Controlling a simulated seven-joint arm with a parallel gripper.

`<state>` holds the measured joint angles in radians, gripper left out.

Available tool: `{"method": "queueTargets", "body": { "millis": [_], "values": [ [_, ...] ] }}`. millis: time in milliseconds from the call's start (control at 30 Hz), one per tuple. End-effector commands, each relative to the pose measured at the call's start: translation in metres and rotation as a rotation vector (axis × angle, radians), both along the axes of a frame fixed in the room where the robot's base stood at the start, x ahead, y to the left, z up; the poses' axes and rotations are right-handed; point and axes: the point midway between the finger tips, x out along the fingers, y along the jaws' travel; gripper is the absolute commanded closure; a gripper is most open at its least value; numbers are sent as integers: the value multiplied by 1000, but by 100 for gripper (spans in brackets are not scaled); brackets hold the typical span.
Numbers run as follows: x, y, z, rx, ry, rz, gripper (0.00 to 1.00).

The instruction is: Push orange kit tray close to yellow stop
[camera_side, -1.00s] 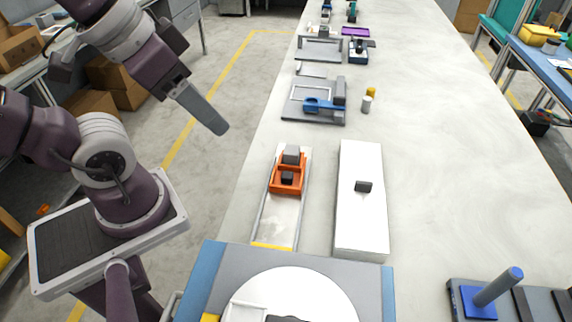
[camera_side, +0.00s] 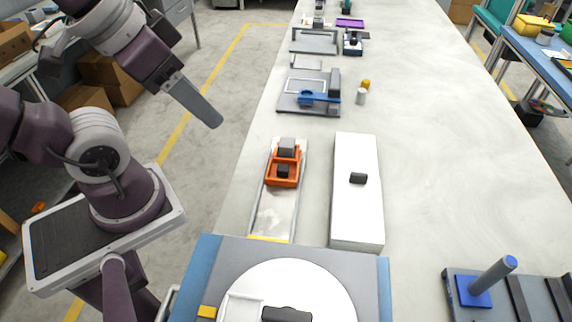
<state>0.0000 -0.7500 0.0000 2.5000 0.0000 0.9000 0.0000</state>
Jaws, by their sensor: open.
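The orange kit tray (camera_side: 283,168) sits in the far part of a narrow grey channel (camera_side: 272,217) with raised side rails. It holds dark and grey blocks. The yellow stop (camera_side: 268,239) is a strip across the near end of the channel, with bare channel between it and the tray. My gripper (camera_side: 212,119) is in the air over the floor, left of the table edge and apart from the tray. Its finger end looks like one grey slab from this side, so the gap between the fingers is hidden.
A white box (camera_side: 357,205) with a small black block (camera_side: 357,178) on top stands right of the channel. A grey and blue station with a white disc (camera_side: 287,290) is at the near end. A fixture with a blue part (camera_side: 318,98) lies beyond the tray. The table's right side is largely clear.

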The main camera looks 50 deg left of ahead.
Motion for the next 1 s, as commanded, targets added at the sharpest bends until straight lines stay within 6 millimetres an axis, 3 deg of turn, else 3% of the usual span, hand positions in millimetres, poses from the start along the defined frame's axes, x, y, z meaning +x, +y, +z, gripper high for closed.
{"method": "queueTargets", "body": {
  "millis": [33,167,267,300,367,467,500,633,700,800,1000],
  "values": [
    [0,0,0,0,0,0,43],
    [13,2,4,-12,23,30,68],
    [58,12,11,-44,93,125,88],
    [84,19,11,-63,127,179,96],
    [124,34,3,-89,178,266,100],
    [187,64,-28,-127,265,409,100],
    [210,78,-47,-141,297,466,100],
    [263,122,-118,-171,389,630,100],
    [278,139,-153,-182,424,694,100],
    [288,154,-186,-191,453,751,100],
    [290,160,-212,-194,468,774,100]
  ]
}}
